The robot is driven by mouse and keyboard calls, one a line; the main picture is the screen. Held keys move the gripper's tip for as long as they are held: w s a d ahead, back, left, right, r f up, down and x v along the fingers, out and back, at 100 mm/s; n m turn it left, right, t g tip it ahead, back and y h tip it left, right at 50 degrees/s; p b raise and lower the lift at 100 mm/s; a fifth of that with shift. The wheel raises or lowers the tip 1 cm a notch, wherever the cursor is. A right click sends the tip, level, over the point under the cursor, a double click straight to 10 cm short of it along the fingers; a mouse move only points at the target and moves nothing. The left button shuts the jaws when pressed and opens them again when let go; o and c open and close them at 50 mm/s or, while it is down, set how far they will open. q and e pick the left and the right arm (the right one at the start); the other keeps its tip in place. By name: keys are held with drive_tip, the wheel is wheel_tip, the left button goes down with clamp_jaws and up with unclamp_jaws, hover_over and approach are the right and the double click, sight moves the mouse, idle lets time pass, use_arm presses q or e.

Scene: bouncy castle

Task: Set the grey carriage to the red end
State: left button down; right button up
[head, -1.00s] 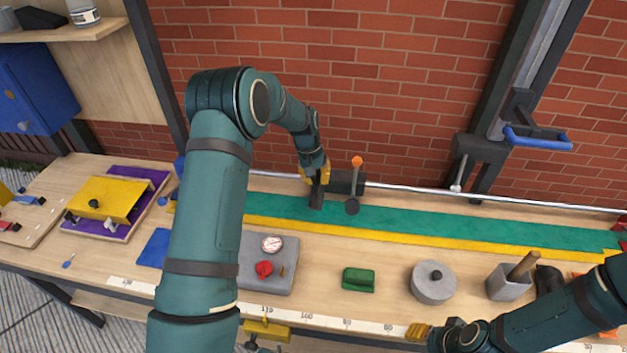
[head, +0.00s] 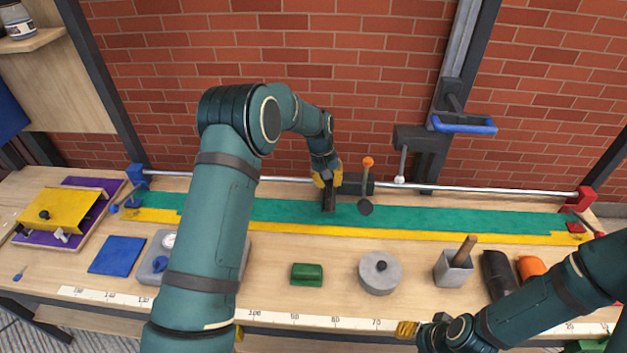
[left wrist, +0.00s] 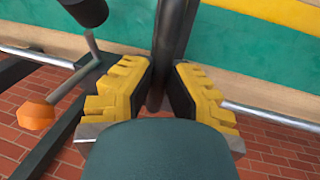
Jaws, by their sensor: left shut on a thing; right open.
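The dark grey carriage (head: 354,184) sits on a long metal rail (head: 480,189) behind the bench. A lever with an orange knob (head: 368,162) stands on it; the knob also shows in the left wrist view (left wrist: 35,113). My left gripper (head: 328,183) is shut on the carriage's dark upright handle (left wrist: 177,35), at the carriage's left side. The red end block (head: 585,198) is at the rail's far right, well apart from the carriage. The blue end block (head: 136,174) is at the far left. My right gripper (head: 408,330) is open and empty near the bench's front edge.
A grey fixture with a blue handle (head: 463,125) stands behind the rail, between carriage and red end, with a small lever (head: 402,165) above the rail. A green strip (head: 450,216) runs along the bench. A green block (head: 307,274) and round grey weight (head: 380,272) lie in front.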

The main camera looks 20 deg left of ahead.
use_arm(q)
drive_tip(key=w+d, duration=0.3)
drive_tip(key=d, duration=0.9)
drive_tip(key=shift+w+d+f, duration=0.25)
drive_tip(key=shift+w, duration=0.05)
drive_tip(key=c, duration=0.9)
unclamp_jaws()
drive_tip(key=shift+w+r, duration=0.1)
drive_tip(key=shift+w, duration=0.05)
wheel_tip(320, 180, up, 12)
drive_tip(key=a, duration=0.2)
drive_tip(key=shift+s+a, duration=0.15)
drive_tip(key=shift+s, duration=0.2)
